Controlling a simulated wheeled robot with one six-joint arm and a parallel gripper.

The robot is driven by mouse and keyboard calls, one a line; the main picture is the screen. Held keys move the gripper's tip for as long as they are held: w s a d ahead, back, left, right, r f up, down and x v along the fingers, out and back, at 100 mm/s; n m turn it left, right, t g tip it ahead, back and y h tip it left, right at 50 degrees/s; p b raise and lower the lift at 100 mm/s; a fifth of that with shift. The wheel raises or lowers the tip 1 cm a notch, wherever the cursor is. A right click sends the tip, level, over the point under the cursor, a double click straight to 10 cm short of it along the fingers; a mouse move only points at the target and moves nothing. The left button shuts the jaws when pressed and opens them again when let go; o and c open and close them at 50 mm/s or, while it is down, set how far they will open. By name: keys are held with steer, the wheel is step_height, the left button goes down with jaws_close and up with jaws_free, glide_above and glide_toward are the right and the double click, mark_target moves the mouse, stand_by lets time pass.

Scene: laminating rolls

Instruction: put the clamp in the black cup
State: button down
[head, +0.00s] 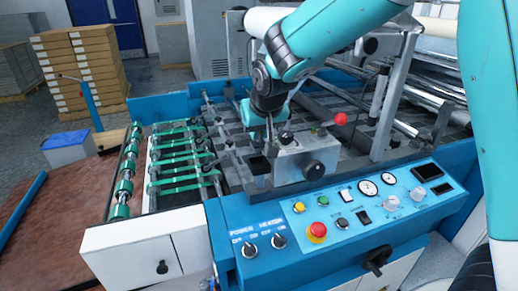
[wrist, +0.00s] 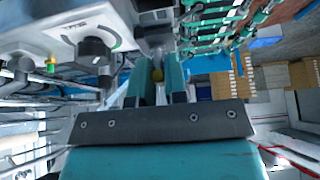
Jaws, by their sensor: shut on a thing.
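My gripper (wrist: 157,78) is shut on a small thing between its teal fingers. In the head view, my gripper (head: 254,113) is over the laminating machine, behind the grey control box, and the held thing cannot be made out. I cannot pick out the black cup for certain in either view. A dark square patch (head: 259,166) lies just left of the grey box, but I cannot tell what it is.
The grey box (head: 305,160) with a black knob and red-ended lever stands close to my gripper; it also shows in the wrist view (wrist: 60,32). Green-banded rollers (head: 180,160) lie left. The blue control panel (head: 350,212) is in front. Stacked cartons (head: 80,70) stand behind left.

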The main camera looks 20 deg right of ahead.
mark_target(261, 146)
step_height(261, 146, down, 6)
steer(key=shift+f+p, duration=0.1)
steer(key=shift+p, duration=0.35)
steer(key=c, duration=1.1)
jaws_free()
steer(key=shift+c, duration=0.2)
steer(key=shift+s, duration=0.1)
steer(key=b+v, duration=0.2)
steer(key=v, duration=0.9)
steer(key=s+a+n+g+y, duration=0.2)
steer(key=s+n+g, duration=0.1)
steer(key=s, duration=0.9)
steer(key=s+a+n+g+y, duration=0.2)
steer(key=s+n+g, duration=0.1)
steer(key=s, duration=1)
steer(key=shift+s+a+f+n, duration=0.2)
steer(key=shift+a+f+n, duration=0.1)
steer(key=shift+n, duration=0.3)
